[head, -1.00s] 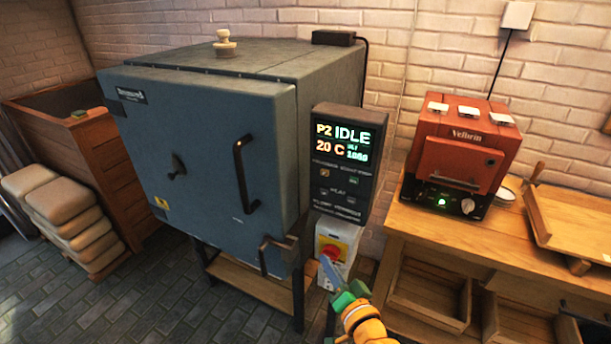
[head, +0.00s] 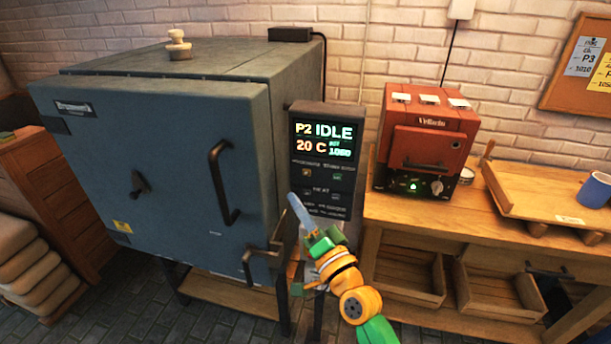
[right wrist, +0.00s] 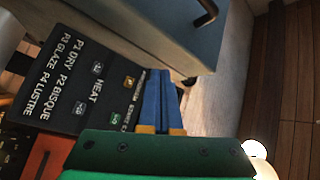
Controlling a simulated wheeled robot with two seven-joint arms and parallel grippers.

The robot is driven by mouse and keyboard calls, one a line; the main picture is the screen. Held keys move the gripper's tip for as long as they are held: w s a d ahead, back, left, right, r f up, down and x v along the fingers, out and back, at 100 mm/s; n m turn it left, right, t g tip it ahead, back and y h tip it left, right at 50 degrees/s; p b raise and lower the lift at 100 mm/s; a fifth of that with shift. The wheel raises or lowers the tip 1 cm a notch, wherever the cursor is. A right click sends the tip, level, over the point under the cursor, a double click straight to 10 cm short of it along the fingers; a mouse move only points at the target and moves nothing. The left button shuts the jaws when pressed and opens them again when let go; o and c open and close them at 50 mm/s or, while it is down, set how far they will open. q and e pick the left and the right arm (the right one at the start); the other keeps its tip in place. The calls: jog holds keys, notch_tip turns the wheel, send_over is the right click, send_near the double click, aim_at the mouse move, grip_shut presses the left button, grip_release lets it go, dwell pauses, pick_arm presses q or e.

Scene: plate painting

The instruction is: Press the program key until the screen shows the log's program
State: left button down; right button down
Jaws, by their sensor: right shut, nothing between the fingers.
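The dark control panel (head: 323,190) is on the right side of the blue-grey kiln (head: 175,150). Its lit screen (head: 325,141) reads P2 IDLE, 20 C and a small set value, perhaps 1060. The orange-marked program key (head: 306,173) is under the screen; it also shows in the right wrist view (right wrist: 131,82). My right gripper (head: 293,197) is shut and empty, its blue fingertips low at the panel's left edge, below that key. In the right wrist view the fingers (right wrist: 159,74) are beside the keys; contact cannot be told. My left gripper is out of view.
A pinboard (head: 560,85) at the upper right holds notes; one sheet (head: 585,57) reads P3. A small red kiln (head: 425,140) stands on the wooden bench (head: 440,215). The kiln's door handle (head: 222,182) juts out left of my gripper.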

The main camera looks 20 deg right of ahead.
aim_at(307, 172)
jog(key=w+d+b, duration=0.1)
jog(key=w, duration=0.1)
jog(key=w+d+b, duration=0.1)
jog(key=w, duration=0.1)
jog(key=w+d+b, duration=0.1)
jog(key=d, duration=0.1)
jog(key=shift+w, duration=0.4)
jog(key=shift+b, duration=0.35)
dwell(1.3)
jog(key=shift+w+d, duration=0.25)
jog(key=shift+w, duration=0.1)
